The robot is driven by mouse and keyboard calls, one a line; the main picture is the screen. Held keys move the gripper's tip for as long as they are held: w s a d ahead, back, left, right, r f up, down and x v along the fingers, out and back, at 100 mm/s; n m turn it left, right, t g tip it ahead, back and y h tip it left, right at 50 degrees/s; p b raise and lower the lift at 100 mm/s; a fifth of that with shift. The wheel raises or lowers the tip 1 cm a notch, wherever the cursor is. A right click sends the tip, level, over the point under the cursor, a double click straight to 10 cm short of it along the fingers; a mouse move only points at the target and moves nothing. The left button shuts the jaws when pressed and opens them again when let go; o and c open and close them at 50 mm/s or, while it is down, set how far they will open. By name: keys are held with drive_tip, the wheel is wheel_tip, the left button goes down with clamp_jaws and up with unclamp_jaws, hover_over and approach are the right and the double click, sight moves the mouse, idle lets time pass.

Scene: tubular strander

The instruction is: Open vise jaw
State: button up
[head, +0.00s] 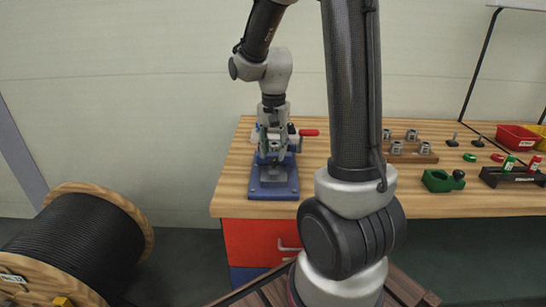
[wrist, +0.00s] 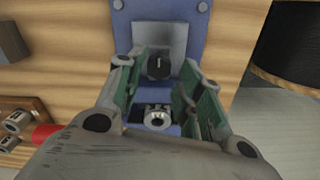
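The vise has a blue base (head: 273,191) and stands at the left end of the wooden bench. Its blue base (wrist: 188,12) and a grey block (wrist: 175,38) also show in the wrist view. A red handle (head: 309,132) sticks out to its right; its red end (wrist: 44,132) shows at the lower left in the wrist view. My gripper (head: 271,148) is over the vise, pointing down. In the wrist view its fingers (wrist: 157,80) are apart, with a dark round knob (wrist: 158,67) and a silver cylindrical part (wrist: 158,118) visible between them. Contact cannot be told.
A wooden block with metal pieces (head: 412,152) stands right of my arm. Further right are a green holder (head: 441,181), a black rack (head: 512,177) and a red bin (head: 517,136). A large black cable reel (head: 80,240) stands on the floor at left.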

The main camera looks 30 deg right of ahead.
sight(274, 161)
drive_tip(key=shift+f, duration=1.4)
